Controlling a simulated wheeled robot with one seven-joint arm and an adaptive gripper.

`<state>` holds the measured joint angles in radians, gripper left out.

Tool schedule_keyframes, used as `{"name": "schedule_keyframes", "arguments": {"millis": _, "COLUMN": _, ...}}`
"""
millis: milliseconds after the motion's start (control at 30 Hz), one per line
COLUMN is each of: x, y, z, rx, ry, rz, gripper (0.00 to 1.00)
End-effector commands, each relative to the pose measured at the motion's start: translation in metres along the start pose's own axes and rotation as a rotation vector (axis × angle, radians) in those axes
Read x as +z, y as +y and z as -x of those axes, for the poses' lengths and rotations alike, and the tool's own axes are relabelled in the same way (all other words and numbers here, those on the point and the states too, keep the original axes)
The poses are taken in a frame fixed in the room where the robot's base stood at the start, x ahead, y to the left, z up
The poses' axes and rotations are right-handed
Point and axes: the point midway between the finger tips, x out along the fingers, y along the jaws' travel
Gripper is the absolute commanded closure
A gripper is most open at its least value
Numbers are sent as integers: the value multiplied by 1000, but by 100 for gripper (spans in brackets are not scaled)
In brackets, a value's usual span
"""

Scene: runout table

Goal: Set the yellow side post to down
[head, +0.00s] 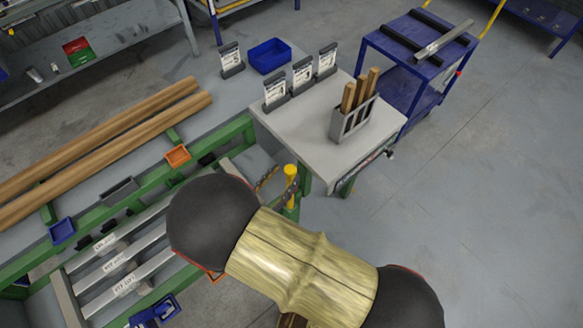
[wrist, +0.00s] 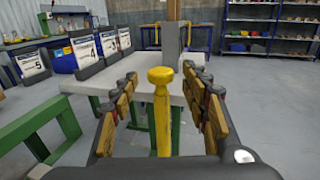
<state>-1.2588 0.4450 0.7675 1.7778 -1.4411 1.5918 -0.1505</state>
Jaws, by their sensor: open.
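The yellow side post (wrist: 161,112) stands upright in the middle of the wrist view, with a wider rounded knob on top. In the head view the yellow post (head: 291,173) shows by the near left corner of the grey-topped table, on the green frame; my arm hides part of what lies below it. My gripper (wrist: 160,88) is open, with one finger on each side of the post and a visible gap on both sides. In the head view my gripper (head: 279,183) is mostly hidden behind my arm, with only its finger ends showing by the post.
The grey-topped table (head: 310,128) holds numbered card stands (head: 275,92) and a grey holder (head: 352,118) with wooden sticks. A green frame with metal bars (head: 115,262) and long wooden poles (head: 100,135) lies left. A blue cart (head: 405,72) stands behind; floor at right is clear.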

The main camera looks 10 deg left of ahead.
Motion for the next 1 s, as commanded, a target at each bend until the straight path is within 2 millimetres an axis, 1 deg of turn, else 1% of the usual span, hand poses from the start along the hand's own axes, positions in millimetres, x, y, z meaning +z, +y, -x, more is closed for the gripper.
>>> {"name": "schedule_keyframes", "arguments": {"millis": 33, "x": -1, "y": -1, "z": -9, "rx": -4, "ry": 0, "rz": 0, "gripper": 54}}
{"name": "schedule_keyframes", "arguments": {"millis": 100, "x": -1, "y": -1, "z": -19, "rx": -4, "ry": 0, "rz": 0, "gripper": 54}}
{"name": "schedule_keyframes", "arguments": {"millis": 233, "x": 0, "y": 0, "z": -32, "rx": -3, "ry": 0, "rz": -1, "gripper": 54}}
{"name": "schedule_keyframes", "arguments": {"millis": 400, "x": 0, "y": 0, "z": -39, "rx": -1, "ry": 1, "rz": -1, "gripper": 54}}
{"name": "schedule_keyframes", "arguments": {"millis": 633, "x": 0, "y": 0, "z": -39, "rx": -1, "ry": 1, "rz": -1, "gripper": 54}}
{"name": "schedule_keyframes", "arguments": {"millis": 1000, "x": 0, "y": 0, "z": -39, "rx": -1, "ry": 1, "rz": -1, "gripper": 75}}
